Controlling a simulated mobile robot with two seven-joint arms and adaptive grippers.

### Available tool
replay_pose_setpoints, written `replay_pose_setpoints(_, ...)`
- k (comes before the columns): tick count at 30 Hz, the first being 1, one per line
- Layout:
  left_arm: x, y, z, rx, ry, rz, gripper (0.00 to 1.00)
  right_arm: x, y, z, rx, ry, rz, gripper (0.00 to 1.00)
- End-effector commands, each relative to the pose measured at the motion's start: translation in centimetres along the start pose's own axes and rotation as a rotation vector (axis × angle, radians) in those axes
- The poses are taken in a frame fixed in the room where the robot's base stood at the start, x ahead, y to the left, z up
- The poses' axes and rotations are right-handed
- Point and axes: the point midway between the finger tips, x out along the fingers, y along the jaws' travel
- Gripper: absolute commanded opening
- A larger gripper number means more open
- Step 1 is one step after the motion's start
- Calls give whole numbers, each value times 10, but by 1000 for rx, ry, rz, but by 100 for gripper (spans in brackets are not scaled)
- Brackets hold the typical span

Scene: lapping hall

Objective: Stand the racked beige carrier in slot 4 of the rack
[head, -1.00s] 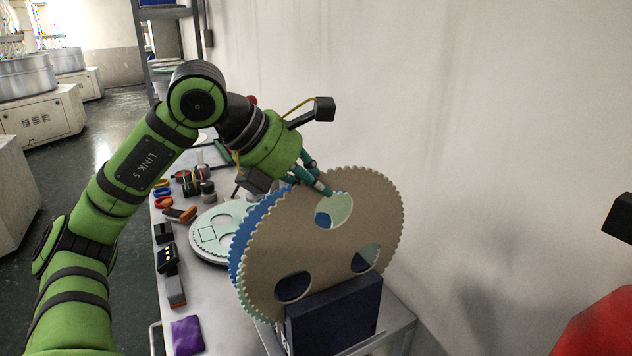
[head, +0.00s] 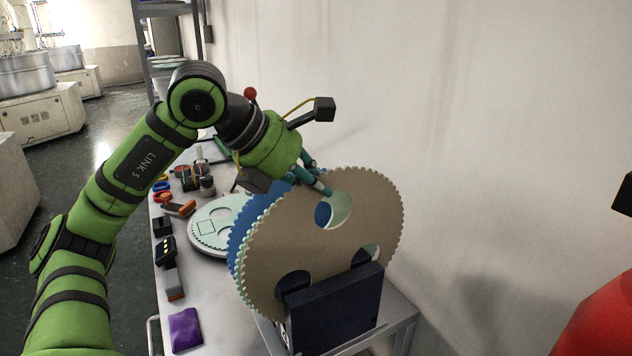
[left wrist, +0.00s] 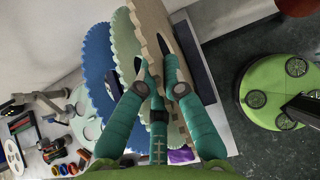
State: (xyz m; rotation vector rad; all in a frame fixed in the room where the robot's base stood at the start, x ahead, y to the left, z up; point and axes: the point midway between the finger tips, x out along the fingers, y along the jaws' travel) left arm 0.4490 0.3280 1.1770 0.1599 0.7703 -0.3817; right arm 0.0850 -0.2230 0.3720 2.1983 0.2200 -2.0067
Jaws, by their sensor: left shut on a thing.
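The beige carrier (head: 320,255), a toothed disc with round holes, stands nearly upright with its lower part behind the front wall of the dark blue rack (head: 336,310). My left gripper (head: 325,189) is shut on its upper part, near the top hole. In the left wrist view, the fingers (left wrist: 157,80) reach the rim of the beige carrier (left wrist: 158,22). A pale green carrier (left wrist: 126,42) and a blue carrier (left wrist: 97,50) stand beside it. The lower rim and the slot under it are hidden, so I cannot tell the slot number. My right gripper is not in view.
A pale green disc (head: 203,237) lies on the table left of the rack. A purple pouch (head: 186,330), a handheld device (head: 167,250) and several small tools and rings lie along the table's left side. The wall (head: 480,150) is close on the right.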

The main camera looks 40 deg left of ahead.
Motion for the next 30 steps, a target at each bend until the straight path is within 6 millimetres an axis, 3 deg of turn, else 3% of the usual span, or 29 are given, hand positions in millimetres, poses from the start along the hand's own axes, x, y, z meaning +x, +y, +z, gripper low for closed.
replay_pose_setpoints(30,17,0,-17,0,-5,1,0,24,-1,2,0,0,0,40)
